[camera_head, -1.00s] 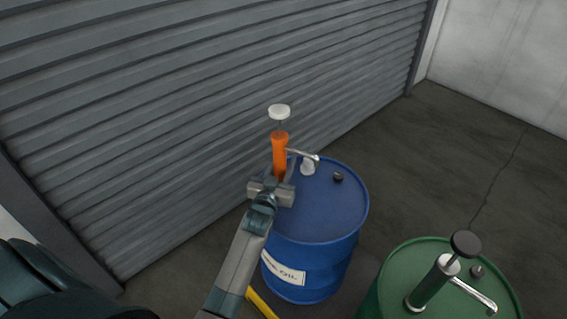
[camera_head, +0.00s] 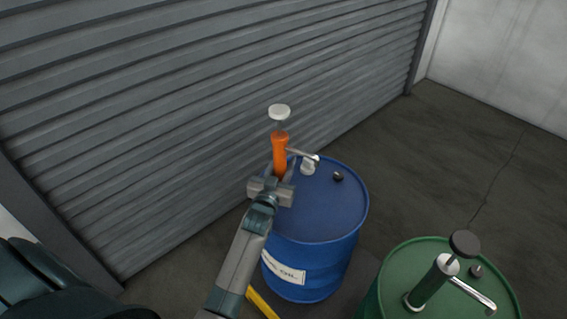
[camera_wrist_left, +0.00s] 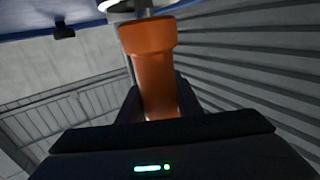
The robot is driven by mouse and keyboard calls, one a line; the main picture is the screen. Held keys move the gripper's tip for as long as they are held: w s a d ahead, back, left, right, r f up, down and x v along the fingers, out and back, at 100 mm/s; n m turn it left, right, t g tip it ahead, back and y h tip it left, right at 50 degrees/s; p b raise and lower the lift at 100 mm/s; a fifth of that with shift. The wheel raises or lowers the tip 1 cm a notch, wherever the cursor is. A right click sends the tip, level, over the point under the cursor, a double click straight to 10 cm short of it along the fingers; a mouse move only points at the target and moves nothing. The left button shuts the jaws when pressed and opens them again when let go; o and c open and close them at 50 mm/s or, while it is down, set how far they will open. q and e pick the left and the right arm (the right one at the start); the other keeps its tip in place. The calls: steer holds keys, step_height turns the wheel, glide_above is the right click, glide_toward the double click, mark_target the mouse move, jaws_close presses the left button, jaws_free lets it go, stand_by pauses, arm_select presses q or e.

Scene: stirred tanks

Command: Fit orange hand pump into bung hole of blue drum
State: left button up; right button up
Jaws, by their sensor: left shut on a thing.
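The orange hand pump (camera_head: 280,158) has a white top knob and a grey spout reaching right; it stands nearly upright at the blue drum's (camera_head: 318,210) left rear edge. My left gripper (camera_head: 275,178) is shut on its lower body. The wrist view shows the orange body (camera_wrist_left: 155,65) between the left gripper's fingers (camera_wrist_left: 158,105). A pale fitting (camera_head: 308,167) sits on the drum top beside the pump. The pump's lower end is hidden by my gripper, so I cannot tell whether it is in the bung hole. My right gripper is not in view.
A small black cap (camera_head: 338,176) is on the blue drum's top. A green drum (camera_head: 393,279) with a green, black-knobbed pump (camera_head: 431,284) stands at front right. A grey roller door (camera_head: 180,110) rises close behind. A yellow strip (camera_head: 262,304) lies low near my arm. Floor is clear at right.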

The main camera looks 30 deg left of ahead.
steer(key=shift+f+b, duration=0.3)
steer(key=shift+b, duration=0.05)
stand_by(0.3)
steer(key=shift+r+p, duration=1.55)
steer(key=shift+p, duration=0.05)
stand_by(5.8)
